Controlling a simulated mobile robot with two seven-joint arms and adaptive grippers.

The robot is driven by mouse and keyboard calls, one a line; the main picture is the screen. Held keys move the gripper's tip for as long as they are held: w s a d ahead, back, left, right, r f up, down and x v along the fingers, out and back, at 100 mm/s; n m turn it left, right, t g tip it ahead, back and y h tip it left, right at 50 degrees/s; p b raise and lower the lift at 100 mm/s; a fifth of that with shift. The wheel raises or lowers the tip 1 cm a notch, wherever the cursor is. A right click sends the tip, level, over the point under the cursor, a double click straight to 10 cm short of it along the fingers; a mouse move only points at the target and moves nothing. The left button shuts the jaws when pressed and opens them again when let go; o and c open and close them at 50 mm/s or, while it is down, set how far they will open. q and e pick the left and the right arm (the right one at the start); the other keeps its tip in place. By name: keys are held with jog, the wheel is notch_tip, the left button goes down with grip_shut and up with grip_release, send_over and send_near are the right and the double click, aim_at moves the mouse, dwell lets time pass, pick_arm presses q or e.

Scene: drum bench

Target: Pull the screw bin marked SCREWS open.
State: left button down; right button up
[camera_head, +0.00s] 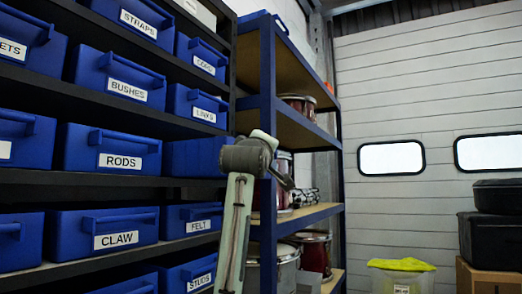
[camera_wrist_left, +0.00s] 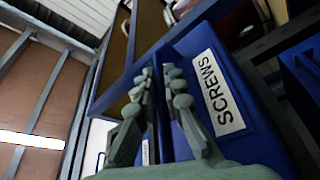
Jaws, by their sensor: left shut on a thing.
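The bin marked SCREWS (camera_wrist_left: 215,82) fills the right half of the left wrist view, its white label tilted by the camera. My left gripper (camera_wrist_left: 160,78) is shut on the blue handle at its front. In the head view, the blue bin right of RODS (camera_head: 195,157) seems to be this one. A long blank blue side shows, reaching farther right than the bins above and below, so it looks pulled out. My left wrist hides its front and label there. The inside of the bin is not visible. My right gripper is not in view.
Other blue bins, such as RODS (camera_head: 112,150), FELT (camera_head: 193,219) and LINKS (camera_head: 200,108), surround it on the dark rack. A blue-framed shelf (camera_head: 268,70) with drums (camera_head: 313,250) stands close on the right. Black cases (camera_head: 490,240) lie farther right.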

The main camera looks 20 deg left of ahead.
pick_arm(q)
jog(key=c, duration=1.9)
grip_release()
jog(key=v, duration=1.2)
